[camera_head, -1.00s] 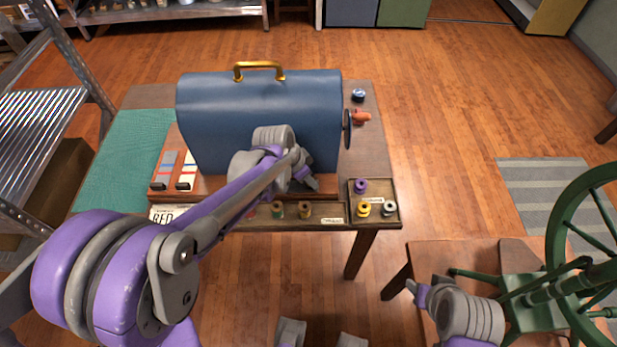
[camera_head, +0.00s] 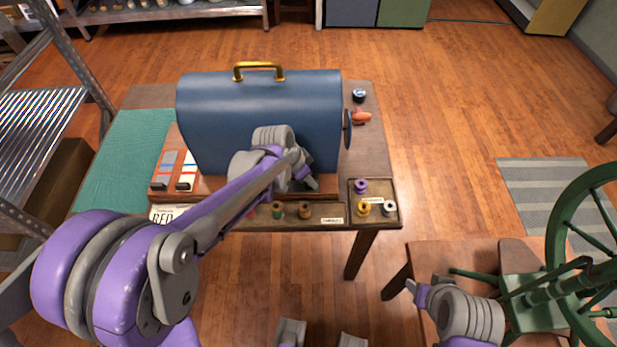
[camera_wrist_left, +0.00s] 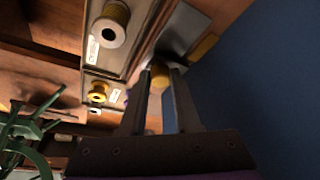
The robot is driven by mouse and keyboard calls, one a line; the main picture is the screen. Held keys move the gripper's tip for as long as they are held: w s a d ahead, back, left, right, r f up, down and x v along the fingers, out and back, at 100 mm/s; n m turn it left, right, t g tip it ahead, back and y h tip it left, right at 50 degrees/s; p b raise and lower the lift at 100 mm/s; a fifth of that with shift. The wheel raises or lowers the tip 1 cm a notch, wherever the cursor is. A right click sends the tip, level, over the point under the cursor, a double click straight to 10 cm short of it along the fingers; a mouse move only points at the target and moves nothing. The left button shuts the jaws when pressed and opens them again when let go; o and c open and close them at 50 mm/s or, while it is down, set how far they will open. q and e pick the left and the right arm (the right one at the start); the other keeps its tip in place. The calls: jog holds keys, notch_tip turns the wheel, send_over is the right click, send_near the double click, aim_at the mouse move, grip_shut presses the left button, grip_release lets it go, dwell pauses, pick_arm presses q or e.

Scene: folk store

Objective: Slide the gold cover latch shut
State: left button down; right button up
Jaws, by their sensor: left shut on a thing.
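The blue domed cover (camera_head: 262,110) with a gold top handle (camera_head: 258,70) stands on the wooden table. In the left wrist view, the cover's blue side (camera_wrist_left: 250,75) fills the right. A gold knob (camera_wrist_left: 158,77) sits between the two fingers of my left gripper (camera_wrist_left: 162,78), which is shut on it. A flat gold piece (camera_wrist_left: 205,47) lies beside a grey plate, close to the cover. In the head view, my left gripper (camera_head: 309,182) is low at the cover's front right, and the latch is hidden there. My right gripper (camera_head: 413,288) is at the lower right, its jaws unclear.
A wooden tray (camera_head: 335,219) with several thread spools runs along the table's front edge. A dark handwheel (camera_head: 347,128) is at the cover's right end. A green spinning wheel (camera_head: 560,270) stands at the right. A metal shelf (camera_head: 45,115) is at the left.

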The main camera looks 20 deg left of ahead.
pick_arm(q)
jog(key=shift+a, duration=0.1)
jog(key=a, duration=0.2)
jog(key=s+a, duration=0.1)
jog(key=a, duration=0.1)
jog(key=shift+s, duration=0.1)
dwell(0.3)
jog(key=c, duration=0.9)
grip_release()
jog(key=shift+a, duration=0.1)
jog(key=shift+o, duration=1.4)
jog(key=shift+a, duration=0.1)
